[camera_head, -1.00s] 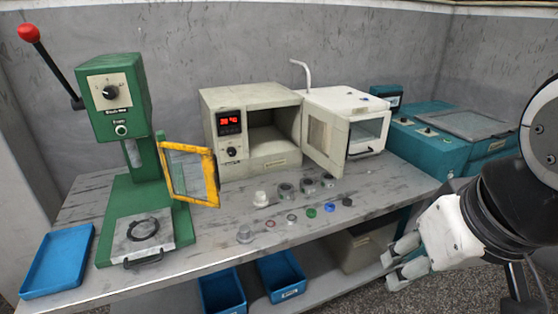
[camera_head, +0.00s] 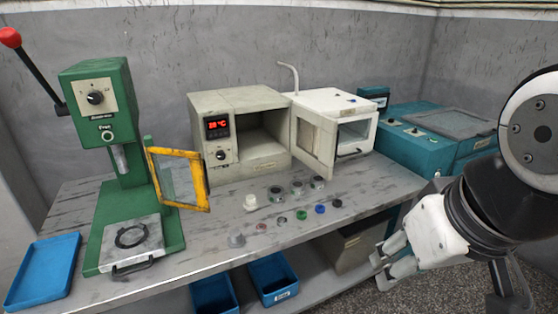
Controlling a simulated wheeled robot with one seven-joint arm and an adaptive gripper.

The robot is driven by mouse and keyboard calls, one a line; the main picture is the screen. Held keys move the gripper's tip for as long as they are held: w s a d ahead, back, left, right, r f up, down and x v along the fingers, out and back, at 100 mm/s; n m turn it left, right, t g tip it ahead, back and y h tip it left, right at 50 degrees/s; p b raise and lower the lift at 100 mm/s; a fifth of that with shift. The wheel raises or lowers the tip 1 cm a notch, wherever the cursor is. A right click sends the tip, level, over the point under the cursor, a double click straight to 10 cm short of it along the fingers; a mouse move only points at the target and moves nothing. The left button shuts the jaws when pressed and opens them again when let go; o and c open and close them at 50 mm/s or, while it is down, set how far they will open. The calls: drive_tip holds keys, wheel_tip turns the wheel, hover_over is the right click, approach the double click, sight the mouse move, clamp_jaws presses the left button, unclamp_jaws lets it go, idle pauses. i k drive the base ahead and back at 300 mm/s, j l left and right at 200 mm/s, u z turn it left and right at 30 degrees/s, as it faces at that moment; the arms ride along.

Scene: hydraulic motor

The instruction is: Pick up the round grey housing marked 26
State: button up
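Three round grey housings stand in a row on the bench: a left one (camera_head: 276,194), a middle one (camera_head: 297,188) and a right one (camera_head: 317,182). Their markings are too small to read, so I cannot tell which is 26. Another grey round part (camera_head: 236,240) lies nearer the front edge; no number is legible on it either. My gripper (camera_head: 381,269) is at the right, beyond the bench's front edge and well apart from the parts. Its two pale fingers are spread with nothing between them.
Small coloured rings, including a green one (camera_head: 301,215) and a blue one (camera_head: 320,209), lie in front of the housings. A blue tray (camera_head: 42,270) sits far left.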

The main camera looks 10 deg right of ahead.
sight(316, 185)
drive_tip(key=i+l+u, duration=0.1)
drive_tip(key=i+l, duration=0.35)
drive_tip(key=l, duration=0.25)
drive_tip(key=i+l+u, duration=0.15)
drive_tip(key=l, duration=0.25)
drive_tip(key=i+l+u, duration=0.1)
drive_tip(key=i+l, duration=0.2)
drive_tip(key=i+l+u, duration=0.1)
drive_tip(key=l, duration=0.4)
drive_tip(key=i+l, duration=0.3)
drive_tip(key=i+l+u, duration=0.15)
drive_tip(key=l, duration=0.4)
drive_tip(key=i+l+u, duration=0.1)
drive_tip(key=l, duration=0.35)
drive_tip(key=i+j, duration=0.05)
